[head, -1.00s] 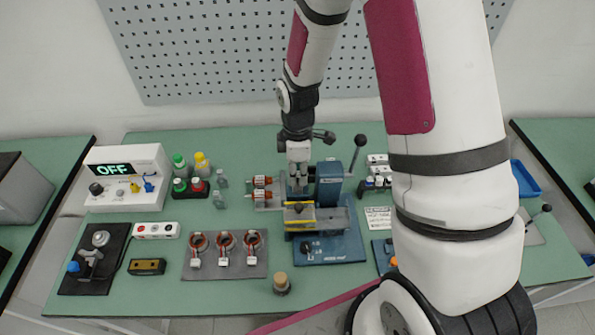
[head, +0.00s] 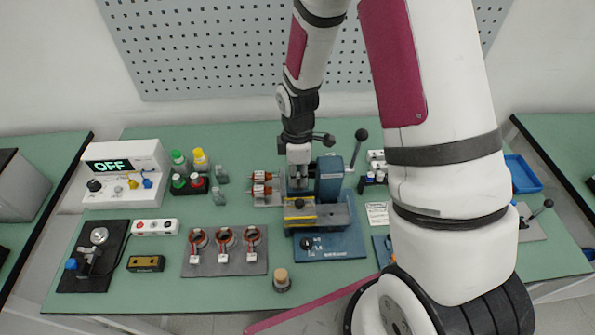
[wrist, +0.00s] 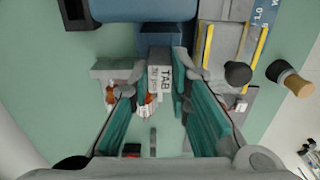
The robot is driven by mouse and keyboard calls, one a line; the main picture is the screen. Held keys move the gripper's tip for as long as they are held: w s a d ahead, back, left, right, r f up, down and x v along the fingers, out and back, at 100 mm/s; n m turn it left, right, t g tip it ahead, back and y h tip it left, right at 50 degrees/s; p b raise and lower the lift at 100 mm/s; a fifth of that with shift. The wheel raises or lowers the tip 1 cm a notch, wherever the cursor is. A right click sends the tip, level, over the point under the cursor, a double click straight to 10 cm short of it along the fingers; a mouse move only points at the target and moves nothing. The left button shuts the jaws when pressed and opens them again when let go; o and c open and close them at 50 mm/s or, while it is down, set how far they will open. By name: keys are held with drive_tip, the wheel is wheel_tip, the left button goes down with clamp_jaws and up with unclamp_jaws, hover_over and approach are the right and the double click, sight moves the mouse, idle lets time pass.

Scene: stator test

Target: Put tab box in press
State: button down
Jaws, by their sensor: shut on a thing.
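The tab box (wrist: 160,84) is a small white box with "TAB" printed on its face, seen in the wrist view. My gripper (wrist: 161,72) is shut on it, one finger on each side. The press (head: 331,180) is a blue machine with a black-knobbed lever, at the middle of the bench in the head view. In the head view my gripper (head: 298,172) is low at the press's left side, behind its front block. The box cannot be made out there. In the wrist view the box's far end is close to a dark blue part of the press (wrist: 160,38); contact cannot be told.
Orange-and-white parts (head: 262,183) stand close left of my gripper. Bottles (head: 190,175) and an "OFF" meter (head: 125,172) stand left. Bare bench shows behind the press.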

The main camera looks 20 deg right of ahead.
drive_tip(key=shift+f, duration=0.45)
drive_tip(key=c, duration=1.4)
unclamp_jaws()
drive_tip(key=shift+r, duration=0.1)
wheel_tip(320, 180, up, 12)
drive_tip(key=shift+f, duration=0.1)
